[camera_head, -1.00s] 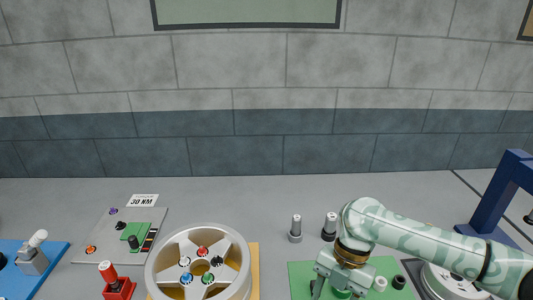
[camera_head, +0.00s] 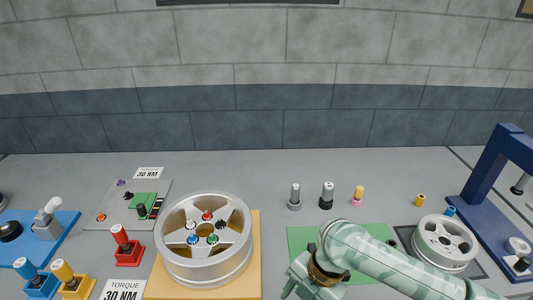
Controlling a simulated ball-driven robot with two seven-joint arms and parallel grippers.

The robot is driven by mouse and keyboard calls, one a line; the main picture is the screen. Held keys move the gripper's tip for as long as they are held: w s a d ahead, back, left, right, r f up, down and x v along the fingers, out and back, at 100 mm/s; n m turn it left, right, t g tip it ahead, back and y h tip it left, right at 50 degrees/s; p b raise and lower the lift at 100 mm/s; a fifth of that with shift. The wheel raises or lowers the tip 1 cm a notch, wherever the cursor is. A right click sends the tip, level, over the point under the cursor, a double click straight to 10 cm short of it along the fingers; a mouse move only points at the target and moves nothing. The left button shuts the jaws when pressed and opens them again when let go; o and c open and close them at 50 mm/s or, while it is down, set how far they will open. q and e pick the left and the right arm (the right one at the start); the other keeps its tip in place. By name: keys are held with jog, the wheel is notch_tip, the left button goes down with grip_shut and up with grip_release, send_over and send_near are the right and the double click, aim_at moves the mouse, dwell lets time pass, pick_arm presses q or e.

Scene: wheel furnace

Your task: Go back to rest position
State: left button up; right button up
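My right arm, pale green and white, comes in from the lower right across the green mat (camera_head: 303,238). My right gripper (camera_head: 287,296) is at the bottom edge of the view, left of the arm's bend. Its fingers are mostly cut off by the frame, so I cannot tell whether they are open or shut. My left gripper and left arm are not in view.
A large wheel (camera_head: 206,238) stands on a yellow board (camera_head: 255,222). A smaller wheel (camera_head: 444,243) and a blue press frame (camera_head: 492,190) are at right. Several posts, including a black-based one (camera_head: 327,196), stand behind the mat. A red tool holder (camera_head: 129,254) is at left.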

jog(key=s+d+r+m+t+h, duration=0.1)
jog(key=s+d+m+t+h, duration=0.35)
jog(key=d+m, duration=0.6)
jog(key=s+d+m+t+h, duration=0.4)
jog(key=s+d+m, duration=0.2)
jog(key=d+m, duration=0.5)
jog(key=s+a+f+n+g+y+b, duration=0.1)
jog(key=a+f+g, duration=0.1)
jog(key=f, duration=1.1)
jog(key=s+a+f+g+y+b, duration=0.1)
jog(key=s+f+y, duration=0.1)
jog(key=f, duration=1.1)
jog(key=s+f+m+g+y+b, duration=0.1)
jog(key=s+f+m+g+b, duration=0.1)
jog(key=s+f, duration=1.8)
jog(key=shift+s+a+m+g+y, duration=0.25)
jog(key=shift+s+m+g+y, duration=0.15)
jog(key=shift+m+g, duration=0.2)
